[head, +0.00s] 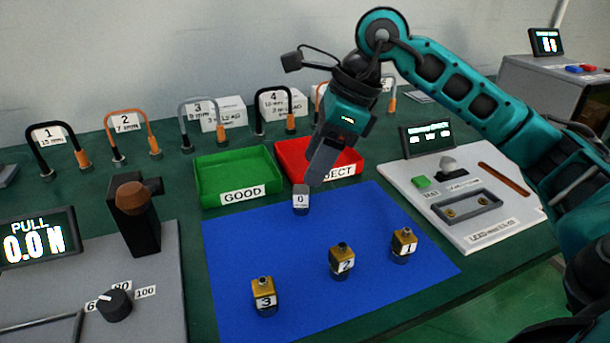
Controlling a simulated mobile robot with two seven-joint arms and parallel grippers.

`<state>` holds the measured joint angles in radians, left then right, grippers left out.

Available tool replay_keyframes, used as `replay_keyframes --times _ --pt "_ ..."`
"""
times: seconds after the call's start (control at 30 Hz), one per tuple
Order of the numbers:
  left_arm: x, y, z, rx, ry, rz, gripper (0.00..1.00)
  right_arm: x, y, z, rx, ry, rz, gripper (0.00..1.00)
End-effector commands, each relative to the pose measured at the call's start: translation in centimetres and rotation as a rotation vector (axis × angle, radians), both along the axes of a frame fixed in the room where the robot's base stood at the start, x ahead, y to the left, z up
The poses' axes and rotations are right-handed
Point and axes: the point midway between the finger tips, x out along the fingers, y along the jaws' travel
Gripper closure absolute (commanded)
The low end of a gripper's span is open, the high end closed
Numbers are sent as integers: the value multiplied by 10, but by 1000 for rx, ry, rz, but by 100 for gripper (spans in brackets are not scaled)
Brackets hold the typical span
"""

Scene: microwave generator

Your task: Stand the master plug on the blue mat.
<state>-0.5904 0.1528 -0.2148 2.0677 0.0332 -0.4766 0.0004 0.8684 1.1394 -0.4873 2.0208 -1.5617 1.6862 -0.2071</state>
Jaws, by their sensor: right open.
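A grey plug labelled 0 (301,200), which I take to be the master plug, stands upright on the blue mat (240,255) near its back edge. My right gripper (316,178) is open, just above and to the right of this plug. Its fingers overlap in the view, and I cannot tell whether they touch the plug. Three brass plugs stand on the mat: plug 3 (264,297) at front left, plug 2 (342,261) in the middle, and plug 1 (404,244) at right. My left gripper is not in view.
A green GOOD tray (233,161) and a red REJECT tray (347,159) stand behind the mat. A pull tester (140,225) is at left, a white test panel (435,200) at right. Numbered cable loops (124,112) line the back. The mat's middle left is clear.

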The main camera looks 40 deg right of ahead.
Motion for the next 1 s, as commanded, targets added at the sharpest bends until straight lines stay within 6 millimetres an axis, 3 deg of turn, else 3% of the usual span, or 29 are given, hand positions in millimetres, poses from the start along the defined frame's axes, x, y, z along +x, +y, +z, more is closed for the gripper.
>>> replay_keyframes --times 0.1,0.3,1.0 --pt "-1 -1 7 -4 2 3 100 -5 -8 25 1 -2 -2 42" --pt "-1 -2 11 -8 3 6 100 -10 -15 45 1 -2 0 42" --pt "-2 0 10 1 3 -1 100 -12 -16 48 1 0 0 42"
